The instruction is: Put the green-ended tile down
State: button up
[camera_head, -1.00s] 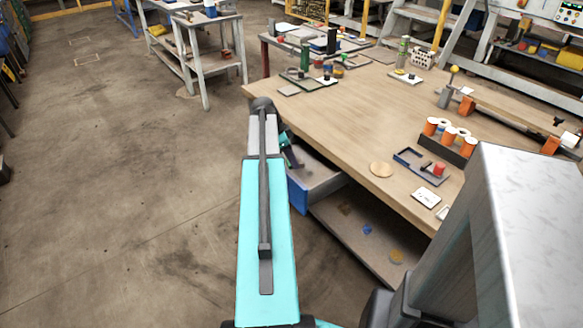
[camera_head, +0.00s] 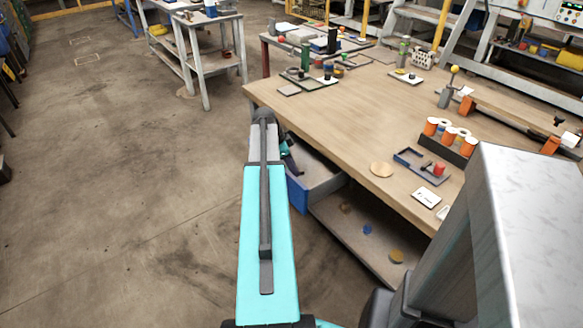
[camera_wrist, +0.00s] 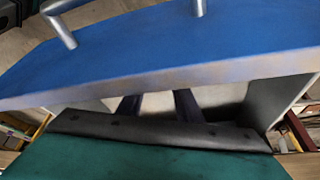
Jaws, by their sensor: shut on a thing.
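My gripper (camera_wrist: 158,108) shows in the wrist view as two dark fingers with a gap between them, shut on the tile. Pale surface shows around the fingers, and I cannot tell tile from drawer floor there. No green end can be made out clearly. In the head view my gripper (camera_head: 290,160) is small, dark and partly hidden by my arm, at the table's near left side. It is over or just at the open drawer (camera_head: 299,197), whose front is blue. The blue drawer front (camera_wrist: 170,50), with a metal handle, fills the top of the wrist view.
The wooden table (camera_head: 340,130) stands just right of my gripper. A lower shelf (camera_head: 345,235) holds small items. The floor at left is clear.

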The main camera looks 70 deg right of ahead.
jog(key=o, duration=1.2)
jog(key=shift+v, duration=6.1)
